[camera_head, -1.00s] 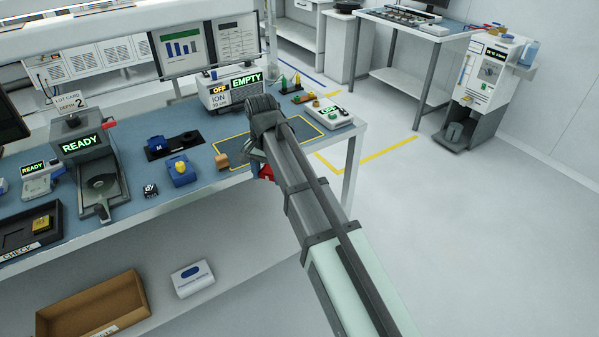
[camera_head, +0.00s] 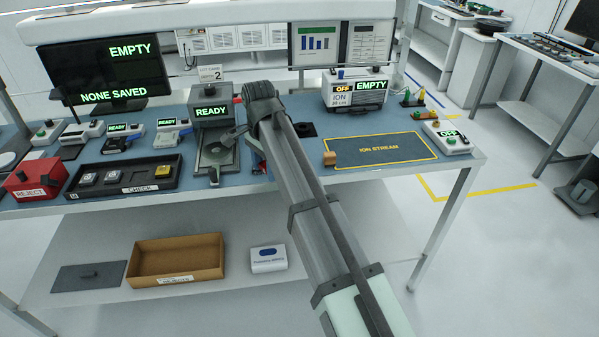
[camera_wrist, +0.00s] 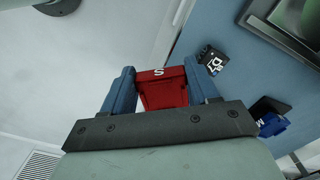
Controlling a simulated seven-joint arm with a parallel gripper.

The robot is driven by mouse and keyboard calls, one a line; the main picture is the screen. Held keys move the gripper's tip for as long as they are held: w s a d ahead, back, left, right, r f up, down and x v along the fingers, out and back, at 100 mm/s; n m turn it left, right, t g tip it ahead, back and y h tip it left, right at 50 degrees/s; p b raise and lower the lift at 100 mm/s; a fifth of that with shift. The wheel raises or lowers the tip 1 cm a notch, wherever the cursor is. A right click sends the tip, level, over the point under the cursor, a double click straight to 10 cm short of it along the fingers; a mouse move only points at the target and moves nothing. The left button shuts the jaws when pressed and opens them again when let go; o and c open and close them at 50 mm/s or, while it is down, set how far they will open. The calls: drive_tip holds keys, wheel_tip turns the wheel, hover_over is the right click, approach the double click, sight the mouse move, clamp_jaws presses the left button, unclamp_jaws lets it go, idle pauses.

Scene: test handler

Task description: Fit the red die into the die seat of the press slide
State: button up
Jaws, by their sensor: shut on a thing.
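The red die (camera_wrist: 162,90), marked with a white S, is between the two blue fingers of my gripper (camera_wrist: 160,84) in the wrist view. My gripper is shut on it, over the bench's front edge. In the head view my arm hides the die and most of the gripper. The press (camera_head: 210,112) shows READY and a card with a 2. Its slide (camera_head: 216,152) extends toward the front, just left of my gripper. The slide's edge also shows at the upper right of the wrist view (camera_wrist: 262,22). I cannot make out the die seat clearly.
Left of the press are the CHECK tray (camera_head: 110,192) and red REJECT box (camera_head: 32,182).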

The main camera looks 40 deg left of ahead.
drive_tip(key=s+a+r, duration=0.1)
drive_tip(key=a+r, duration=0.2)
drive_tip(key=a, duration=0.7)
drive_tip(key=a+r, duration=0.3)
drive_tip(key=a, duration=0.8)
drive_tip(key=shift+s+a+r, duration=0.15)
drive_tip(key=shift+s+r, duration=0.2)
drive_tip(key=shift+r, duration=0.05)
hover_over(209, 153)
drive_tip(key=shift+f, duration=2.9)
drive_tip(key=shift+f, duration=1)
drive_tip(key=o, duration=1.2)
